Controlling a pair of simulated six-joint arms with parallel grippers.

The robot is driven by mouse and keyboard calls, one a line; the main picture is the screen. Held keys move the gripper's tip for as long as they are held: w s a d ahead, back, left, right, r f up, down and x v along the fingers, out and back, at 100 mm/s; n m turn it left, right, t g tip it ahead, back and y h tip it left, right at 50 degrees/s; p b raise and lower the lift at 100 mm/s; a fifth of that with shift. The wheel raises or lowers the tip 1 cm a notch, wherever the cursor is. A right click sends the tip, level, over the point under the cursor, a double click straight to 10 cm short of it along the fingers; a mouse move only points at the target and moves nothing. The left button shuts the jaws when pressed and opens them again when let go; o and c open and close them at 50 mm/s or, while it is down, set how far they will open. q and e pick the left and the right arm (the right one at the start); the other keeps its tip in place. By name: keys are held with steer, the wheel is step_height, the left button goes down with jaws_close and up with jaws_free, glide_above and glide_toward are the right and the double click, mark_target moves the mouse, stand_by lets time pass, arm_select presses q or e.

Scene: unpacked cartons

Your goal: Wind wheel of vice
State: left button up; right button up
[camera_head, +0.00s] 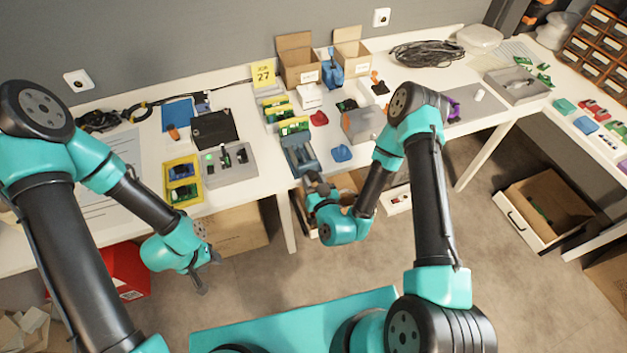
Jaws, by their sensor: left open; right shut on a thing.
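The vice (297,152), a blue-grey block with a channel, sits at the front edge of the white table near the middle of the head view. My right gripper (316,188) is at the front of the vice, just below the table edge, shut on its wheel. The wheel is small and dark here and mostly hidden by the gripper, so how far it is turned cannot be told. My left gripper (209,273) is open and empty, hanging low in front of the table, well left of the vice.
A grey fixture (231,166) and a yellow tray (183,193) of circuit boards lie left of the vice. A blue piece (341,153) and a grey box (362,124) lie to its right.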

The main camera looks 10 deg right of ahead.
steer(key=shift+n, duration=0.3)
steer(key=n, duration=0.7)
steer(key=shift+n, duration=0.3)
steer(key=n, duration=0.4)
steer(key=shift+n, duration=0.3)
steer(key=n, duration=0.3)
steer(key=shift+a+n, duration=0.1)
steer(key=shift+n, duration=0.2)
steer(key=n, duration=1.2)
steer(key=shift+f+n, duration=0.1)
steer(key=shift+n, duration=0.3)
